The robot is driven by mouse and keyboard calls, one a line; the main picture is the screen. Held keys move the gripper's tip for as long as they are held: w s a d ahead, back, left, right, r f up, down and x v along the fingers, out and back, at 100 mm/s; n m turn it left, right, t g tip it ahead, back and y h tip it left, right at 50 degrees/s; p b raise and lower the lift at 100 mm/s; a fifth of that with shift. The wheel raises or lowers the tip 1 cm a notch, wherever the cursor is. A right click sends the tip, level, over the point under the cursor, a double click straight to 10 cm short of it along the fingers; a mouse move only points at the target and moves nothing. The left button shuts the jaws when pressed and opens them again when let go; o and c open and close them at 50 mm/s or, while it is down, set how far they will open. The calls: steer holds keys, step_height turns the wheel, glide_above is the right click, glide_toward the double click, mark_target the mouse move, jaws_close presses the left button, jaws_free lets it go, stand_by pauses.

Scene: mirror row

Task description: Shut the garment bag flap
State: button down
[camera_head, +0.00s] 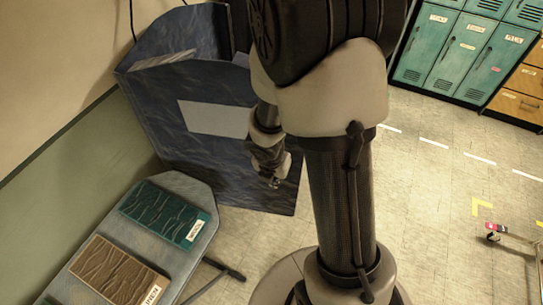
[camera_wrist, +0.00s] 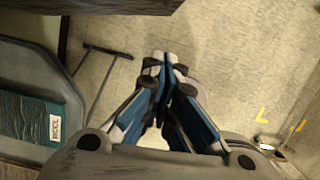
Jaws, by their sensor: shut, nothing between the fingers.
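The dark blue garment bag (camera_head: 185,32) stands against the wall at the upper left in the head view. Its broad front panel, which looks like the flap (camera_head: 215,165), carries a pale rectangle and stands out from the bag's back, with a gap showing along the top. My arm hides the panel's right part. My gripper (camera_head: 272,183) is in front of the panel's lower right part; I cannot tell whether it touches. In the wrist view my gripper (camera_wrist: 165,62) is shut and empty over the floor, and a dark edge, probably the flap (camera_wrist: 90,5), crosses the top left.
An ironing-board-like table (camera_head: 192,262) at the lower left holds a teal folded cloth (camera_head: 165,213) and a brown one (camera_head: 115,272). Its leg (camera_head: 225,268) reaches over the floor. Teal lockers (camera_head: 445,55) stand at the back right. Floor at right is mostly clear.

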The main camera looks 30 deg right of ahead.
steer(key=w+d+f+b, duration=0.2)
steer(key=f, duration=0.2)
steer(key=w+d+f+b, duration=0.2)
steer(key=f+b, duration=0.1)
steer(key=f, duration=0.2)
steer(key=shift+w+d+f, duration=0.3)
steer(key=shift+d, duration=0.05)
